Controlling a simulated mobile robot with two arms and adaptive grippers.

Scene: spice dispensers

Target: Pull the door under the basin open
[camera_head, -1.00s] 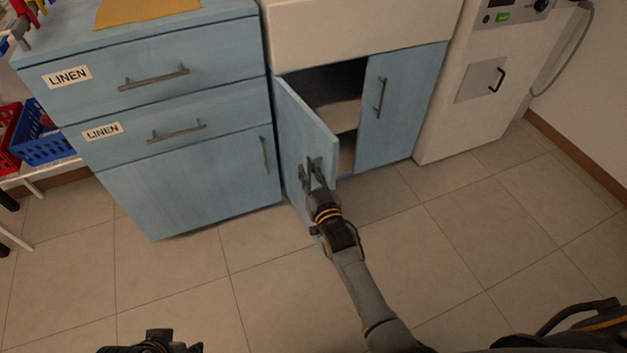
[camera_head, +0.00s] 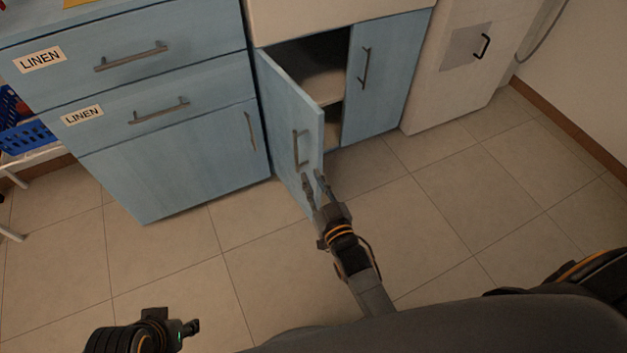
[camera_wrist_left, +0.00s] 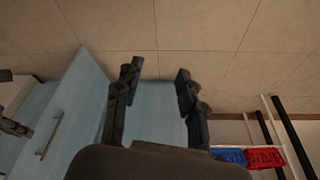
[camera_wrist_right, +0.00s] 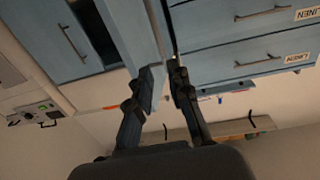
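The left blue door (camera_head: 285,115) under the basin (camera_head: 335,15) stands ajar, swung out toward me. Its metal bar handle (camera_head: 298,148) shows on its front face. My right gripper (camera_head: 313,176) is just below that handle, near the door's free edge. Its fingers are apart and nothing is held; the right wrist view also shows the open fingers (camera_wrist_right: 165,72) close to the door edge (camera_wrist_right: 160,28). I cannot tell if they touch it. The right blue door (camera_head: 385,75) is shut. My left gripper (camera_wrist_left: 158,75) is open and empty, low over the floor, far from the door.
A blue LINEN drawer cabinet (camera_head: 175,155) stands directly left of the open door. A white cabinet (camera_head: 465,75) stands on the right. A shelf shows inside the basin cupboard (camera_head: 322,85). The tiled floor (camera_head: 420,235) in front is free.

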